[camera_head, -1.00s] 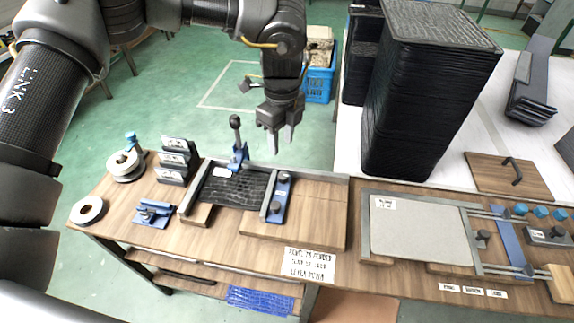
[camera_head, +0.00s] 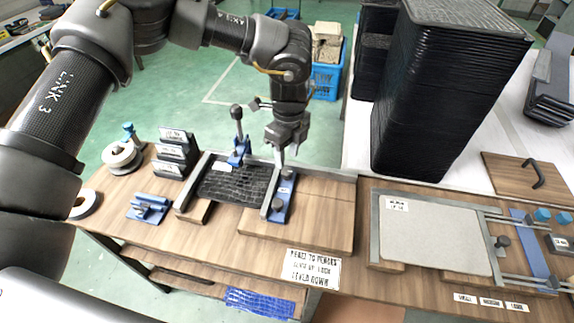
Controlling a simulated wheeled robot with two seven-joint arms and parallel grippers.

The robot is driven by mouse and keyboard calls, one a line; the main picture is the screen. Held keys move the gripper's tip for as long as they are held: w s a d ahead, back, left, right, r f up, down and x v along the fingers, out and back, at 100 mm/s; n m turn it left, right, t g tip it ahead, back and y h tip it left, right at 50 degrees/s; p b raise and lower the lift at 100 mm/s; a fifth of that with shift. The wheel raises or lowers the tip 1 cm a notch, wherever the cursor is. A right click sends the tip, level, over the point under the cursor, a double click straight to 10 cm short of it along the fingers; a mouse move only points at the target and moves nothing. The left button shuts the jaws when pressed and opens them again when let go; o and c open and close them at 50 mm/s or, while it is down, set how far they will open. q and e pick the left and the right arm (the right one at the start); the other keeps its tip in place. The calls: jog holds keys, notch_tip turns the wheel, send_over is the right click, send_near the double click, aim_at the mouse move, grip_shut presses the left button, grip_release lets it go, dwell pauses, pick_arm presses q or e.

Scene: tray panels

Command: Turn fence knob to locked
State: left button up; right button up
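A blue fence bar (camera_head: 284,199) lies along the right side of the black woven tray panel (camera_head: 237,182) in the left fixture. It carries a small dark knob (camera_head: 276,205) near its front end; its rear end, under my gripper, is partly hidden. My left gripper (camera_head: 287,158) points down just above the rear end of the bar. Its fingers look apart with nothing between them; I cannot tell whether they touch anything. My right gripper is not in view. The right fixture has another blue bar (camera_head: 530,244) and a dark knob (camera_head: 502,242) beside it.
A blue-based upright lever (camera_head: 238,145) stands behind the panel, close left of my gripper. A printed sign (camera_head: 313,267) is at the bench's front. A tall stack of black trays (camera_head: 440,90) stands at back right. Bare wooden board (camera_head: 320,215) lies right of the bar.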

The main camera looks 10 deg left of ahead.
aim_at(287, 171)
pick_arm(q)
notch_tip(287, 171, down, 5)
jog(key=shift+s+f+p, duration=0.15)
jog(key=shift+p, duration=0.15)
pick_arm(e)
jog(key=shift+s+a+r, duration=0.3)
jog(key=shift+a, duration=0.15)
pick_arm(q)
jog(key=c, duration=0.7)
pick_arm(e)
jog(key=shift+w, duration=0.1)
